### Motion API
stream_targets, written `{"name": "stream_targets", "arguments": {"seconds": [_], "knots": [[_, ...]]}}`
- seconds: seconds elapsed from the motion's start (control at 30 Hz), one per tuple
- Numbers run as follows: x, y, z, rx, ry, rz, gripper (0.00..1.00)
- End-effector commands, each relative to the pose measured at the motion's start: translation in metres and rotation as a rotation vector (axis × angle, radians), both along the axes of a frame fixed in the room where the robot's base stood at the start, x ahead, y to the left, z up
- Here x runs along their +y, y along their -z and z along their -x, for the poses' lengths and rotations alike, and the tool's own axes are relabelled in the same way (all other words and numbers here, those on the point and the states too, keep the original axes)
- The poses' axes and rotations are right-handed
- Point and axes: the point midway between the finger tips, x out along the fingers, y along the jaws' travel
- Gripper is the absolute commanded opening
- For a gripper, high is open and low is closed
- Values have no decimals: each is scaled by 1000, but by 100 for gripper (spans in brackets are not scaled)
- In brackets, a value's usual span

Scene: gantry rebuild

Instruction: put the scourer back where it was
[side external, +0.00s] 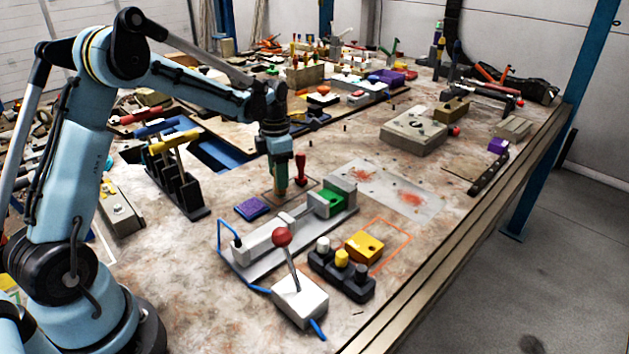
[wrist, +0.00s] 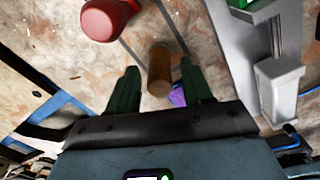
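A small part of the pad (wrist: 178,97) shows in the wrist view behind my right finger; the rest is hidden. My gripper (wrist: 160,68) points down with its two green fingers apart. A brown cylinder (wrist: 159,72) shows between the fingers, with a gap on both sides. I cannot tell how far below the fingertips it is. A thin dark outline (side external: 268,194) is marked on the table around this spot.
A red-handled stamp (side external: 300,168) stands close to my gripper; its red top (wrist: 104,18) shows in the wrist view. A grey fixture with a green block (side external: 327,200) is to the right. A red-knobbed lever (side external: 282,237) and a yellow block (side external: 364,246) stand nearer the camera.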

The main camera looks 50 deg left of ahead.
Motion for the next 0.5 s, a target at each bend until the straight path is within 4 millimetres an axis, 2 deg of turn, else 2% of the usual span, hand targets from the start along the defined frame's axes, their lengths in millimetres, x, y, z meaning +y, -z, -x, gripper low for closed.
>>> {"name": "stream_targets", "arguments": {"seconds": [0.3,0.5], "knots": [[0,-3,0,0,0,0,50],[0,-27,0,0,0,0,50]]}}
